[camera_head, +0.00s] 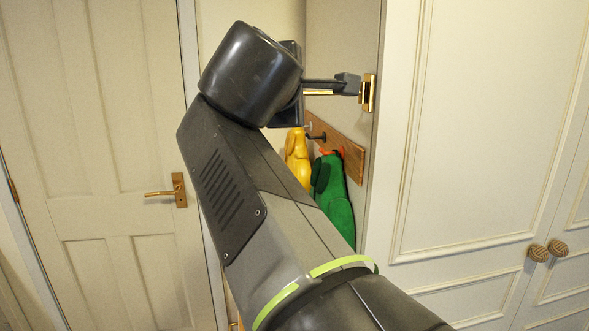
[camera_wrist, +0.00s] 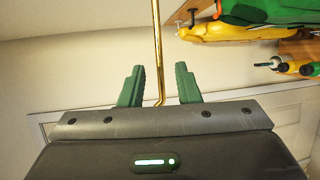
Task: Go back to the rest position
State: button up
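My gripper (camera_head: 346,84) is at the end of my raised arm, beside a brass handle (camera_head: 368,93) on the edge of a pale panel. In the wrist view, the two green fingers of my gripper (camera_wrist: 159,86) are open. A thin brass rod (camera_wrist: 156,45) with a bent end shows between them, with a gap on each side. The rod appears to be the lever of the brass handle. I cannot tell how deep it lies between the fingers. Nothing is gripped.
A yellow garment (camera_head: 297,158) and a green garment (camera_head: 335,205) hang from a wooden hook board (camera_head: 340,143) behind my arm. A closed panelled door (camera_head: 95,130) with a brass lever stands left. Pale cupboard doors (camera_head: 480,130) with round woven knobs stand right.

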jog(key=shift+v, duration=3.75)
jog(key=w+d+f+m+h, duration=0.1)
jog(key=w+d+f, duration=0.1)
jog(key=w, duration=1.2)
jog(key=shift+w+d+f+h, duration=0.25)
jog(key=shift+w+d+h, duration=0.05)
